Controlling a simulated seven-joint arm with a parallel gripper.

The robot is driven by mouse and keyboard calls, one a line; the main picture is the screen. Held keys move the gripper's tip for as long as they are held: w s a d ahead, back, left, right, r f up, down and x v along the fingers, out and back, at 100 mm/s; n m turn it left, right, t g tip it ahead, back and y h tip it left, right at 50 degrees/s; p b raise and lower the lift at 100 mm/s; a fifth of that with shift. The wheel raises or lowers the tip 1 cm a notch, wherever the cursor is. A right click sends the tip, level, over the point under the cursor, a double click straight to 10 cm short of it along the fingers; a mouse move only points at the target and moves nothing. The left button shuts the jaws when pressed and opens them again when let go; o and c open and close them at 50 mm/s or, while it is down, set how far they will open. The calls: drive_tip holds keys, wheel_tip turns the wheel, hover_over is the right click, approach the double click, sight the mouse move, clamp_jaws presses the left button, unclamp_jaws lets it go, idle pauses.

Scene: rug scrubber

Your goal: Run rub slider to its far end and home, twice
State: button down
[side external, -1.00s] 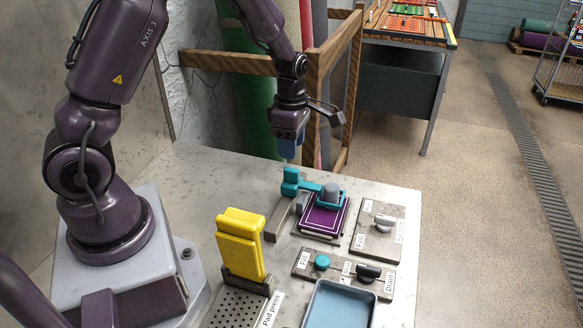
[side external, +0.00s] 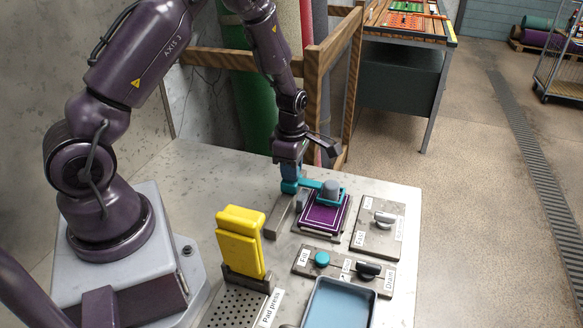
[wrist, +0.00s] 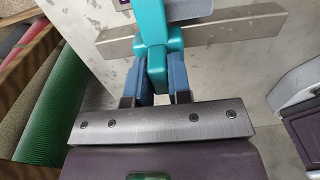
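The rub slider is a teal arm with an upright block (side external: 289,187) at its left end and a grey knob (side external: 331,188) over its right end. Its right end lies over the far part of a purple rug piece (side external: 320,216). A metal rail (side external: 280,214) runs beside the rug. My gripper (side external: 291,171) points down at the upright block. In the wrist view the teal block (wrist: 157,66) lies between the two blue fingers of my gripper (wrist: 160,90). I cannot tell whether both fingers press on it.
A yellow pad (side external: 240,240) stands in the pad press at the front. A plate with a teal knob (side external: 322,258) and a black knob, a tray of blue liquid (side external: 338,305) and another switch plate (side external: 378,226) lie around the rug. A wooden frame stands behind the table.

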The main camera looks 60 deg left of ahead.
drive_tip(key=shift+s+d, duration=2.35)
drive_tip(key=c, duration=1.1)
unclamp_jaws()
drive_tip(key=shift+o, duration=0.3)
drive_tip(key=shift+r, duration=0.15)
drive_tip(key=shift+w+r, duration=0.1)
drive_tip(key=shift+r, duration=0.2)
wheel_tip(320, 180, up, 12)
